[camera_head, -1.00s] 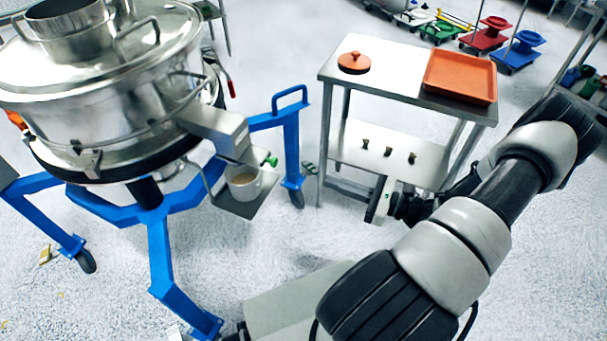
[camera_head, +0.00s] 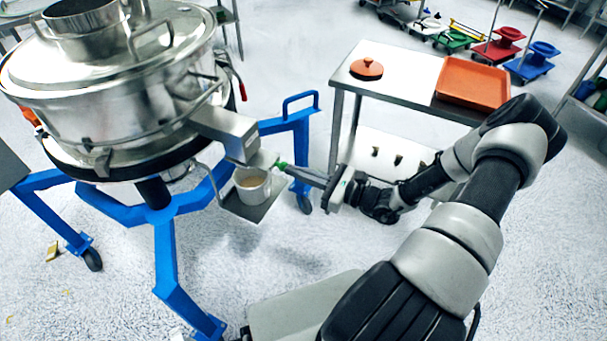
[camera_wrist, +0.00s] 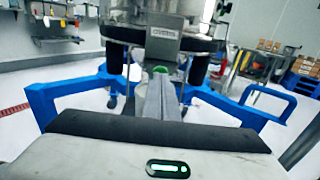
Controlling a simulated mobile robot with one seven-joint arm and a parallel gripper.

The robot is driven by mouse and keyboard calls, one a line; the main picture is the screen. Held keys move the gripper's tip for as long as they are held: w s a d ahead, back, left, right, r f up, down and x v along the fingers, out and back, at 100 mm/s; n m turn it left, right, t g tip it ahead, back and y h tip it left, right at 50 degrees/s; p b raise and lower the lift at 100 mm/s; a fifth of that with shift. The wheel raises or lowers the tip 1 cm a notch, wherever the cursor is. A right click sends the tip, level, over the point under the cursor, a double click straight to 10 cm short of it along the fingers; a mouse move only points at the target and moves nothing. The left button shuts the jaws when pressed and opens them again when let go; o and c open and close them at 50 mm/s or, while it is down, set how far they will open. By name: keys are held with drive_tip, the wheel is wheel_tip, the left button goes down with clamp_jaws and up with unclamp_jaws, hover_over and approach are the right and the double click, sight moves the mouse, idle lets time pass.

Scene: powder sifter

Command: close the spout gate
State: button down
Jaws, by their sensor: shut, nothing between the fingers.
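The steel powder sifter (camera_head: 125,95) stands on a blue wheeled frame at the left. Its box-shaped spout (camera_head: 226,130) points to the right; the wrist view shows the spout (camera_wrist: 152,46) straight ahead. The gate's green knob (camera_head: 281,165) shows at the spout's lower end, and a green spot of it (camera_wrist: 160,69) shows beyond the fingers in the wrist view. My gripper (camera_head: 290,169) is shut and empty, its fingertips at or very near the knob. I cannot tell whether they touch. The gate plate itself is hard to make out.
A white cup (camera_head: 252,184) of pale powder stands on a small shelf (camera_head: 262,207) just below the spout and fingertips. A steel cart (camera_head: 405,75) with an orange lid (camera_head: 366,68) and orange tray (camera_head: 474,83) stands behind my arm. A blue frame handle (camera_head: 302,103) rises close behind my gripper.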

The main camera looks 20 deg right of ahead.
sight(279, 164)
drive_tip(key=x, duration=0.5)
drive_tip(key=shift+a+p, duration=0.15)
drive_tip(key=shift+p, duration=0.2)
drive_tip(key=shift+w+r, duration=0.1)
drive_tip(key=shift+w, duration=0.05)
drive_tip(key=shift+a, duration=0.1)
